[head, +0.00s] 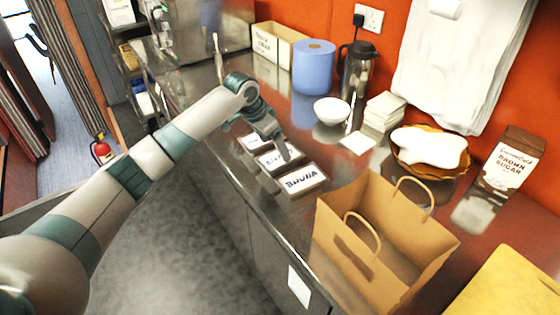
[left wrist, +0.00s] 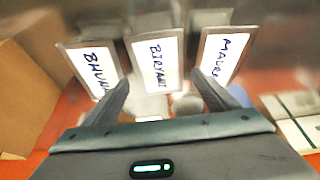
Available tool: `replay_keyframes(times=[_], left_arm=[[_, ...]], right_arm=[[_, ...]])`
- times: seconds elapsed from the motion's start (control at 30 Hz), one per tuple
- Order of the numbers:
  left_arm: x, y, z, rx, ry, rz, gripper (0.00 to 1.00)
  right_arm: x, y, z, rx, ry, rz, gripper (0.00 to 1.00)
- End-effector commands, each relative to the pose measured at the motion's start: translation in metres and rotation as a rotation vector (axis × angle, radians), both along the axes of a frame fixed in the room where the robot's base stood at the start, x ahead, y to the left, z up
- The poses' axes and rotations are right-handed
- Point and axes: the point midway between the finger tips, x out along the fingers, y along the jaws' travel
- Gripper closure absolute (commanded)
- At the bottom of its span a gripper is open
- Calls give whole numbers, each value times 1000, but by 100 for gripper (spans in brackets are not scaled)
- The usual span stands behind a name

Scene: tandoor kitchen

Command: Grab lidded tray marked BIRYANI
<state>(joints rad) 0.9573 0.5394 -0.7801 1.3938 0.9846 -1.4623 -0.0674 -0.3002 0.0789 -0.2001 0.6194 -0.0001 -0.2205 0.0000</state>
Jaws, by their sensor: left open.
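The lidded tray marked BIRYANI (left wrist: 157,62) is the middle one of three in the left wrist view. In the head view the middle tray (head: 268,161) stands on the steel counter, its label partly covered by my gripper. My left gripper (head: 282,150) is open above it. In the left wrist view the fingers of my left gripper (left wrist: 160,82) show on either side of the BIRYANI label. I cannot tell whether they touch the tray. The BHUNA tray (head: 302,181) and the MADRAS tray (left wrist: 219,58) stand close on either side. My right gripper is not in view.
A brown paper bag (head: 360,240) stands just in front of the BHUNA tray. A white bowl (head: 332,111), stacked white boxes (head: 385,110), a blue roll (head: 313,68) and a flask (head: 359,70) stand behind. The counter's front edge runs close by the trays.

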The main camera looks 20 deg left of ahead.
Motion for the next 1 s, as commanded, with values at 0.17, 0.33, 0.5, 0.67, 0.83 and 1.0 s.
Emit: replay_keyframes(times=[0.17, 0.33, 0.5, 0.67, 0.83, 1.0], left_arm=[[2, -3, -11, 0, 4, 0, 20], [8, -8, -32, 0, 4, 1, 20], [12, -11, -46, 0, 2, 0, 20], [13, -11, -48, 1, 1, -1, 20], [13, -11, -48, 1, 1, -1, 20], [13, -11, -48, 1, 1, 0, 20]], right_arm=[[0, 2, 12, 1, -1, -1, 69], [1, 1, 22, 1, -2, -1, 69], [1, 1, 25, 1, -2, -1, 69], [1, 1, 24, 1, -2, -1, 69], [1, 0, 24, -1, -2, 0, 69], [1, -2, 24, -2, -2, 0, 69]])
